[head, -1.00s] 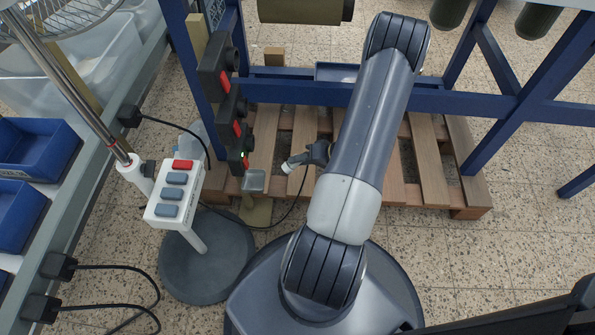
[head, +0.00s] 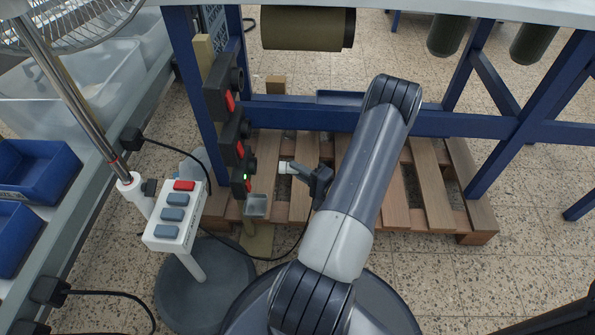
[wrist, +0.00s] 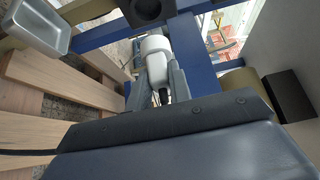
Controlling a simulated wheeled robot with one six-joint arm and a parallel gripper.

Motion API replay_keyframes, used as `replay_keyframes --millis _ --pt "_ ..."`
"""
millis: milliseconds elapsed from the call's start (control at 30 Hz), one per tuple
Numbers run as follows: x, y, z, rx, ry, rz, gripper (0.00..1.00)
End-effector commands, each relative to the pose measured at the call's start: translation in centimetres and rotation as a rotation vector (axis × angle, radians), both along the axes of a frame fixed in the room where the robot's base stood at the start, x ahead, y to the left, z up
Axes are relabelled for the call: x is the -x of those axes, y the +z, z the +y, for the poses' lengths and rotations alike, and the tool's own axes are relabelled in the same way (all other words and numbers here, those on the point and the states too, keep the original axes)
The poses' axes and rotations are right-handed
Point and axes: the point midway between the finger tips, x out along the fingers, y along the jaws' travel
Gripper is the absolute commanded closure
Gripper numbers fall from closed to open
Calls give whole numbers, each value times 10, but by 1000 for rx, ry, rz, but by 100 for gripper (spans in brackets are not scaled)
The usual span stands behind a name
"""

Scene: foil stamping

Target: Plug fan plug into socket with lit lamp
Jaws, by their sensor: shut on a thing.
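My gripper (head: 298,169) is shut on the white fan plug (head: 285,167), whose front points left toward the blue post. In the wrist view the plug (wrist: 155,58) sits between the two fingers, with its dark cord end toward me. Three black socket boxes with red switches are stacked on the post: the upper socket (head: 217,100), the middle socket (head: 232,140) and the lowest socket (head: 238,183). A dark round socket face (wrist: 146,8) shows ahead of the plug in the wrist view.
A small grey tray (head: 256,206) stands just below the lowest socket. The fan's white switch box (head: 172,232) and round base (head: 205,290) are at left. A black cord (head: 290,250) loops across the floor. A wooden pallet (head: 430,190) lies under the blue frame.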

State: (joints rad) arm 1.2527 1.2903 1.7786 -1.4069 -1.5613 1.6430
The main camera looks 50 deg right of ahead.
Motion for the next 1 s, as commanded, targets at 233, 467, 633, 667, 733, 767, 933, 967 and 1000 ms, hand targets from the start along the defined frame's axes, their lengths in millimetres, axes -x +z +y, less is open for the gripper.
replay_keyframes --millis 233,467,633,667,733,767,933,967,1000 --pt "-14 0 13 0 4 0 100" --pt "-31 0 27 -1 4 1 100" --pt "-39 0 34 1 3 0 100" --pt "-40 0 35 1 3 0 100" --pt "-42 0 37 1 3 1 100" --pt "-43 0 37 1 2 1 100" --pt "-44 0 38 1 1 1 100" --pt "-44 0 38 1 1 1 100" --pt "-44 0 38 1 1 1 100"
